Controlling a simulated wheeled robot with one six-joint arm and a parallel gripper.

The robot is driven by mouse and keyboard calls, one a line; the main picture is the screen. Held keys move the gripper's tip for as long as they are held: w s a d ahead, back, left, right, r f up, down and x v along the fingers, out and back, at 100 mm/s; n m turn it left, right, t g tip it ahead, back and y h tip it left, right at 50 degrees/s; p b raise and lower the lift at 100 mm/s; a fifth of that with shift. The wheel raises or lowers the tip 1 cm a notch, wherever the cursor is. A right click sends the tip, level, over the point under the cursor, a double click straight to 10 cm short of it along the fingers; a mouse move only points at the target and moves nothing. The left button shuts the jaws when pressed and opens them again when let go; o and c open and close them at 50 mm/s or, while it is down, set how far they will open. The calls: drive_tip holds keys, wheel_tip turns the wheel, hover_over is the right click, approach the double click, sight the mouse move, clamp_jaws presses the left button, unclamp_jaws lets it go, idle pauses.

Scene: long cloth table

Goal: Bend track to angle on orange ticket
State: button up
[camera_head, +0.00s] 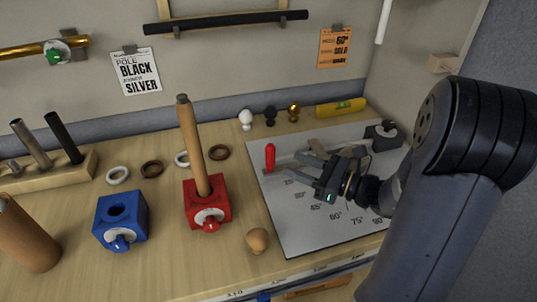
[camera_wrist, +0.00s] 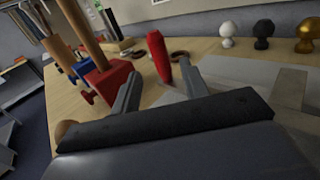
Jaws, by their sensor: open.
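The orange ticket (camera_head: 335,47) hangs on the back wall; its small print looks like 60 and gold. A pale board (camera_head: 290,225) on the table carries angle marks, with 45, 60 and 75 readable. An upright red handle (camera_head: 270,157) stands at the board's left side; it also shows in the wrist view (camera_wrist: 159,57). A flat grey strip (camera_head: 343,147), possibly the track, lies partly hidden behind my gripper. My gripper (camera_head: 300,164) is open and low over the board. Its fingertips (camera_wrist: 158,75) point toward the red handle, with no clear contact visible.
A dark clamp-like block (camera_head: 383,135) sits at the board's far right. White, black and gold knobs (camera_head: 293,112) and a yellow level (camera_head: 340,107) stand behind it. A red block (camera_head: 207,202) with a tall wooden pole, a blue block (camera_head: 120,219) and a wooden knob (camera_head: 257,240) stand left.

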sight(270, 170)
drive_tip(key=x, duration=0.8)
drive_tip(key=shift+c, duration=0.5)
clamp_jaws()
